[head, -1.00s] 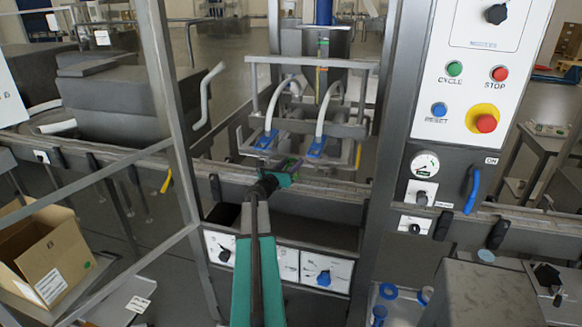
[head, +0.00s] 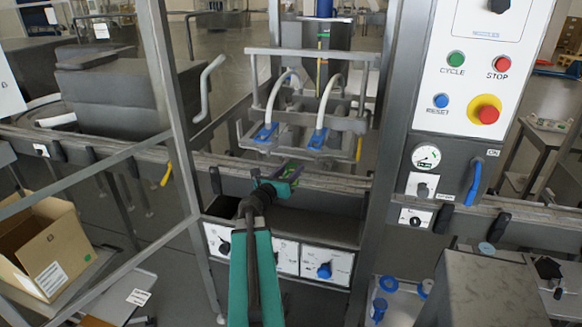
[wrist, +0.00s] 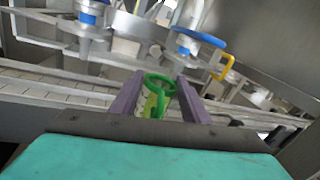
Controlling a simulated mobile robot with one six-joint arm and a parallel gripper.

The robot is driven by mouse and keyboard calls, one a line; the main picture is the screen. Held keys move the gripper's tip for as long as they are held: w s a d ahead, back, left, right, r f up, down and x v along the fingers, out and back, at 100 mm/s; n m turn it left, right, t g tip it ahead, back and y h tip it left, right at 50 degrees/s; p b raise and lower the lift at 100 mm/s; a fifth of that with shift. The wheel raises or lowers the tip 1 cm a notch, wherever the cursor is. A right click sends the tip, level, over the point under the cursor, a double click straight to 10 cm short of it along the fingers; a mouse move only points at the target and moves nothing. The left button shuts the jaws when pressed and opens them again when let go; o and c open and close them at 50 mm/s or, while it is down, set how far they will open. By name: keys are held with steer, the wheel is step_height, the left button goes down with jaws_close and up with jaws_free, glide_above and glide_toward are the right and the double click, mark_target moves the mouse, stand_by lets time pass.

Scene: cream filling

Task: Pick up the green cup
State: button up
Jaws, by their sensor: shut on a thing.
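The green cup (wrist: 153,101) shows in the wrist view between the two purple fingers of my gripper (wrist: 158,98). Its round green rim faces up toward the camera, and a pale yellow-green side shows below it. My gripper is shut on the cup. In the head view my gripper (head: 288,172) is in front of the filling machine's conveyor, below the nozzles. The cup is too small to make out clearly there.
Two filling nozzles with blue fittings (head: 265,133) hang above and behind my gripper. The conveyor rail (head: 345,184) runs across just behind it. A steel post (head: 172,110) stands at left and the control panel (head: 480,75) at right. An open cardboard box (head: 45,250) is at lower left.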

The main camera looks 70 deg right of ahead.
mark_target(296, 182)
steer(key=shift+s+a+r, duration=0.1)
steer(key=shift+s+a, duration=0.1)
steer(key=shift+a, duration=0.3)
steer(key=shift+s+a, duration=0.15)
steer(key=shift+a, duration=0.35)
steer(key=shift+s+a+r+p, duration=0.1)
steer(key=shift+s+a+p, duration=0.1)
steer(key=shift+a+p, duration=0.45)
steer(key=shift+s+a+r+p, duration=0.15)
steer(key=shift+a+p, duration=0.25)
steer(key=shift+p, duration=0.3)
steer(key=shift+f, duration=0.15)
steer(key=shift+f, duration=0.15)
step_height(296, 182, down, 4)
steer(key=b, duration=0.4)
steer(key=shift+f+b, duration=0.2)
steer(key=shift+b, duration=0.2)
